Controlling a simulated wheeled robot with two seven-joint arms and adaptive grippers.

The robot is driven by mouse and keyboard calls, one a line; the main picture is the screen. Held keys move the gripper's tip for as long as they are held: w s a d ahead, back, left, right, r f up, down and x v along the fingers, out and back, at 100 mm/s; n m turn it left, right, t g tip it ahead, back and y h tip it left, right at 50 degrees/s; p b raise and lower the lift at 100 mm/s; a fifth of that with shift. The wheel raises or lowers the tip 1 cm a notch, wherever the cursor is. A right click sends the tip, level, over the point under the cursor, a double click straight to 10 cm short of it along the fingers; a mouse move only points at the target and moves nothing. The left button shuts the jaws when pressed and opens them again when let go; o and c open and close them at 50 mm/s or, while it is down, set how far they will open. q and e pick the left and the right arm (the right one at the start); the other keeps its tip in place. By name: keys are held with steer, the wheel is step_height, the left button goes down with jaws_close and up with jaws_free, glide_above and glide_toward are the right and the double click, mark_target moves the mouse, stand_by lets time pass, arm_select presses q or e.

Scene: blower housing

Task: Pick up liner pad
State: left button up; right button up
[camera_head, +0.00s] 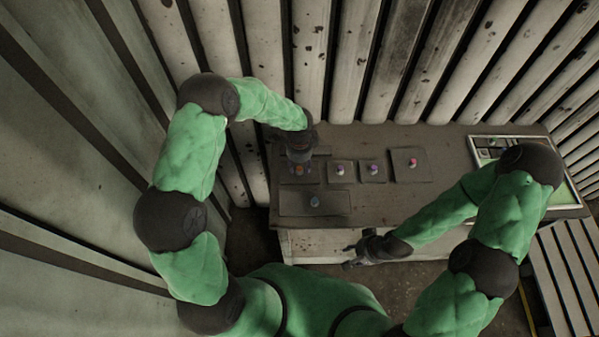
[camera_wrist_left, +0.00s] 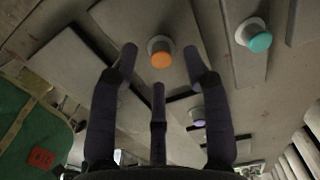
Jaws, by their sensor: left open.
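Several flat grey plates with coloured knobs lie on the table; I cannot tell by looks which is the liner pad. My left gripper (camera_head: 299,160) is over the back left plate. In the left wrist view its fingers (camera_wrist_left: 160,62) are open and empty, with an orange knob (camera_wrist_left: 161,60) on a pale base showing between the tips. The orange knob also shows in the head view (camera_head: 299,171), partly under the gripper. A plate with a teal-blue knob (camera_head: 315,202) lies in front. My right gripper (camera_head: 352,256) is empty by the table's front edge, fingertips apart.
On the table (camera_head: 380,210), plates with a purple knob (camera_head: 340,170), another purple knob (camera_head: 374,169) and a pink knob (camera_head: 412,162) lie to the right. A framed board (camera_head: 480,142) is at the right end. A ribbed wall stands behind. The table's front middle is clear.

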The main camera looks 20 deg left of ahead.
arm_select(q)
steer(key=shift+w+f, duration=0.1)
steer(key=shift+f, duration=0.85)
jaws_close()
steer(key=shift+r, duration=0.1)
steer(key=shift+r, duration=0.5)
step_height(320, 180, up, 2)
steer(key=shift+r, duration=0.15)
steer(key=s+d+r+p, duration=0.1)
steer(key=s+d+r, duration=0.2)
steer(key=d+r, duration=0.3)
steer(key=s+d+r+p, duration=0.2)
steer(key=s+d+r, duration=0.1)
steer(key=d+r, duration=0.3)
steer(key=shift+d+r, duration=0.3)
steer(key=shift+r, duration=1.05)
